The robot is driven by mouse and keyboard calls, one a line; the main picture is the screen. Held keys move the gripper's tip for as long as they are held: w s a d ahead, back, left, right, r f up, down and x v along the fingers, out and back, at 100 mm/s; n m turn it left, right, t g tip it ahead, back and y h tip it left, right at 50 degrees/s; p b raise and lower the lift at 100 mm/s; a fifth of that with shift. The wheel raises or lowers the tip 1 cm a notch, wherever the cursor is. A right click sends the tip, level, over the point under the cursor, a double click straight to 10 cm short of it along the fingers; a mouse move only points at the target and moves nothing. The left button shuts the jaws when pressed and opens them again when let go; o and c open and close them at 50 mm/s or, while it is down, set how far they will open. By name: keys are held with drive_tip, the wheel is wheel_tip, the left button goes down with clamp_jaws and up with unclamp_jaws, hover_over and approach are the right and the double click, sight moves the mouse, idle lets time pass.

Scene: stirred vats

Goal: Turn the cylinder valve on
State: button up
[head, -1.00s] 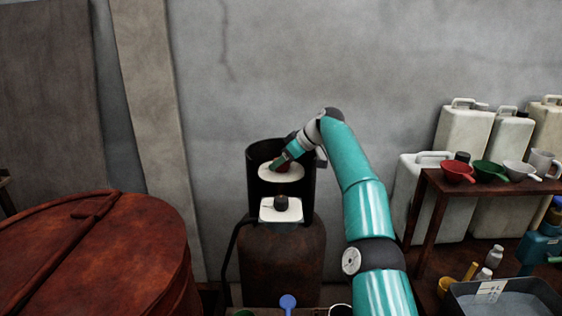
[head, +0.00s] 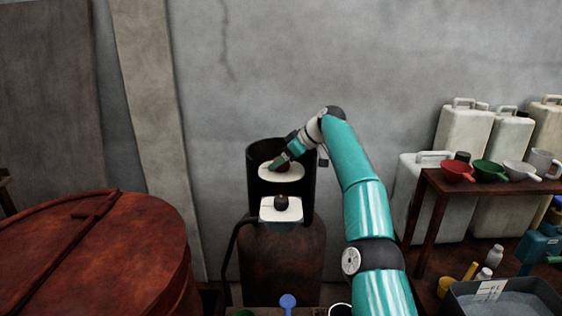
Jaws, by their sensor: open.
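A rusty brown cylinder (head: 282,262) stands against the wall, left of the middle in the head view. A black guard (head: 309,190) rises around its top, with a white disc (head: 290,174) inside. My gripper (head: 273,167) is open and reaches down over this disc from the right. A small dark red part shows at the fingertips, likely the valve handle; the fingers hide much of it, and I cannot tell whether they touch it. In front sits a white plate (head: 268,214) with a dark round knob (head: 281,203).
A large rusty round vat lid (head: 95,255) fills the lower left. A table (head: 480,184) with red (head: 457,172) and green (head: 490,171) scoops stands right, before several pale canisters (head: 475,133). A grey basin (head: 510,302) is lower right. The wall is close behind the cylinder.

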drive_tip(key=v, duration=0.7)
drive_tip(key=shift+f, duration=0.1)
drive_tip(key=s+a+r+m+h, duration=0.25)
drive_tip(key=s+a+r, duration=0.25)
drive_tip(key=s+r, duration=0.3)
drive_tip(key=s+d+m+t+h, duration=0.1)
drive_tip(key=s+d+m+h, duration=0.2)
drive_tip(key=s, duration=0.9)
drive_tip(key=s+d+f+m+h, duration=0.1)
drive_tip(key=s+d+f, duration=0.3)
drive_tip(key=s, duration=0.6)
drive_tip(key=s+d+f+m, duration=0.4)
drive_tip(key=s+d+f, duration=0.1)
drive_tip(key=s+f, duration=0.3)
drive_tip(key=s+d+f+m+t+h, duration=0.1)
drive_tip(key=s+d+f, duration=0.3)
drive_tip(key=s, duration=0.7)
wheel_tip(320, 180, down, 2)
drive_tip(key=shift+s+d+f+m+h, duration=0.2)
drive_tip(key=shift+s+d+m+h, duration=0.15)
drive_tip(key=shift+m, duration=0.3)
